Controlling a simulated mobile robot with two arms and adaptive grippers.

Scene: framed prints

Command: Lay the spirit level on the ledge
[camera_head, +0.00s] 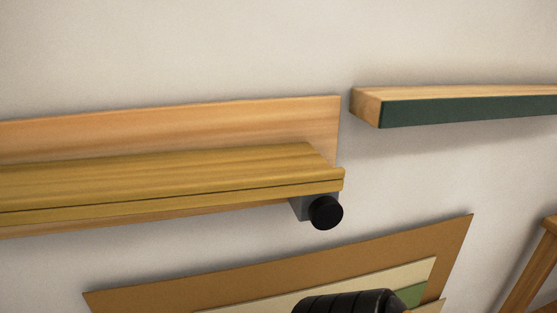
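I cannot make out a spirit level in the head view. A long wooden ledge (160,178) runs along the wall from the left edge to the middle, with a yellowish top and a lighter backboard (200,128) behind it. Its top looks bare. A second wooden ledge with a dark green front (470,110) is on the wall at the upper right and also looks empty. No gripper fingers show. A black ribbed rounded part juts in at the bottom middle; I cannot tell whether it is part of my arm.
A grey bracket with a black round knob (325,212) sits under the left ledge's right end. A brown-bordered print (200,283) is below it, partly cut off. A wooden piece (530,265) stands at the right edge. The wall between the two ledges is bare.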

